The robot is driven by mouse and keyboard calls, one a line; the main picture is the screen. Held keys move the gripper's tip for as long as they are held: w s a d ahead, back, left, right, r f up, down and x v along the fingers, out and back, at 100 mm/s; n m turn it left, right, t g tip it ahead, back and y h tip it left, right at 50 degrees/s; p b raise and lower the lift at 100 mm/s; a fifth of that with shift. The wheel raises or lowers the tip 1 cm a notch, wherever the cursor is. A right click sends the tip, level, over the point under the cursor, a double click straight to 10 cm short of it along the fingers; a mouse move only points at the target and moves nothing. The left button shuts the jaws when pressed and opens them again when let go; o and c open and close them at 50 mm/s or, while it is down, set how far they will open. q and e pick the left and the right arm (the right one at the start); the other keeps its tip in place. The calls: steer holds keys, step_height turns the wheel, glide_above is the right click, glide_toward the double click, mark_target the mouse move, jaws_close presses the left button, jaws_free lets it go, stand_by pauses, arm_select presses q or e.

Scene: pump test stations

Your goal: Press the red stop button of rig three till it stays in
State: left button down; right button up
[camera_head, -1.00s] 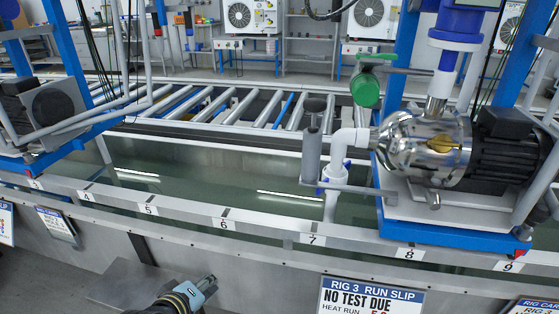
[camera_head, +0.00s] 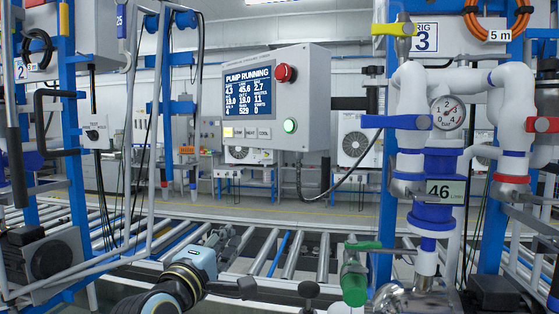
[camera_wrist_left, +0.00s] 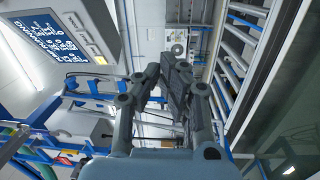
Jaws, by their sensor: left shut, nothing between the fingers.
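The red stop button (camera_head: 286,73) sits at the upper right of the front of a grey control box (camera_head: 318,70), beside a screen (camera_head: 249,92) reading "PUMP RUNNING". It is unobstructed in the head view. A "RIG 3" sign (camera_head: 424,36) hangs to the right of the box. My left gripper (camera_head: 229,238) is shut and empty, lower in the picture than the box and apart from it. In the left wrist view its fingers (camera_wrist_left: 166,72) are together, and the box's screen (camera_wrist_left: 48,36) shows at upper left. The red button is not visible there. My right gripper is not in view.
Rig three's white pipes, gauge (camera_head: 448,112) and a green valve (camera_head: 354,280) stand to the right. Rollers (camera_head: 294,255) run behind my left gripper.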

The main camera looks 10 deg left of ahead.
mark_target(282, 73)
arm_select(q)
step_height(282, 73, up, 32)
steer(key=n+t+p, duration=0.1)
steer(key=t+p, duration=0.3)
steer(key=p, duration=0.5)
steer(key=shift+d+t, duration=0.3)
steer(key=shift+t, duration=0.1)
steer(key=shift+f, duration=0.1)
steer(key=w+d+b, duration=0.3)
steer(key=w+d, duration=0.1)
steer(key=w, duration=0.3)
steer(key=shift+w+d, duration=0.25)
steer(key=shift+w, duration=0.05)
steer(key=shift+w+d, duration=0.2)
steer(key=shift+w, duration=0.15)
